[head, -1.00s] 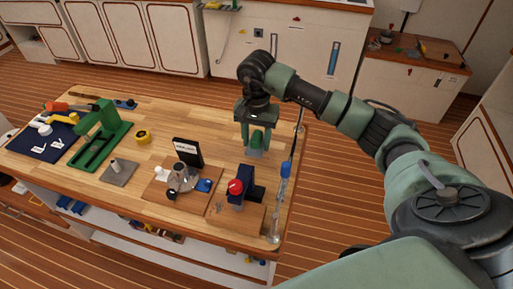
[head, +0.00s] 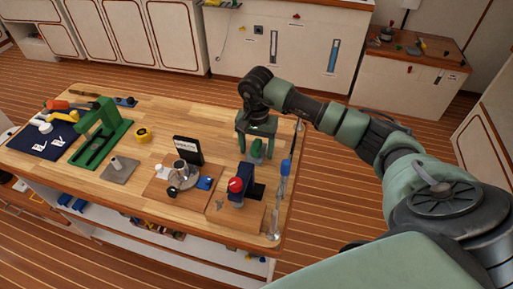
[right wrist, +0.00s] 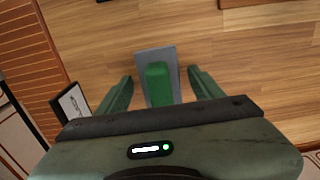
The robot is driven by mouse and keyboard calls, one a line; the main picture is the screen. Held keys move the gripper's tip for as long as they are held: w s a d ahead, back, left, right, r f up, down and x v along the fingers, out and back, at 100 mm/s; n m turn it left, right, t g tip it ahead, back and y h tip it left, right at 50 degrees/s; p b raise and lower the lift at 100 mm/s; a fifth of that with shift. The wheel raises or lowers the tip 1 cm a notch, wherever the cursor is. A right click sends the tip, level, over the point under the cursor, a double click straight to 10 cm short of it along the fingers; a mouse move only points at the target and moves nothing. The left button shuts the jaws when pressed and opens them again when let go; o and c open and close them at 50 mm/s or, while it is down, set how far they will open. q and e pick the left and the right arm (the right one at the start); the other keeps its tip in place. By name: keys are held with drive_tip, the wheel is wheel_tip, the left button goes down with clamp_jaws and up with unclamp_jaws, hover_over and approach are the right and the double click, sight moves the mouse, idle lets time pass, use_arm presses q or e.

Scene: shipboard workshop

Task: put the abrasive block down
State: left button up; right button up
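The abrasive block shows in the right wrist view as a green grip (right wrist: 158,85) on a flat grey plate (right wrist: 155,56). It lies on the wooden worktop. In the head view the block (head: 257,149) is small and partly hidden by my right gripper (head: 256,153). In the right wrist view that gripper (right wrist: 160,75) is open, one finger on each side of the green grip, with a visible gap on both sides. My left gripper is in neither view.
A blue clamp-like tool with a red knob (head: 236,185) stands close in front of the block. A black upright sign (head: 187,150) is to its left, with a green press (head: 100,135) further left. The worktop (head: 205,120) behind is clear.

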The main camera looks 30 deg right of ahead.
sight(257, 144)
drive_tip(key=shift+r, duration=0.1)
drive_tip(key=shift+r, duration=0.25)
wheel_tip(257, 144, up, 12)
drive_tip(key=b, duration=0.2)
drive_tip(key=shift+f, duration=0.15)
idle(0.4)
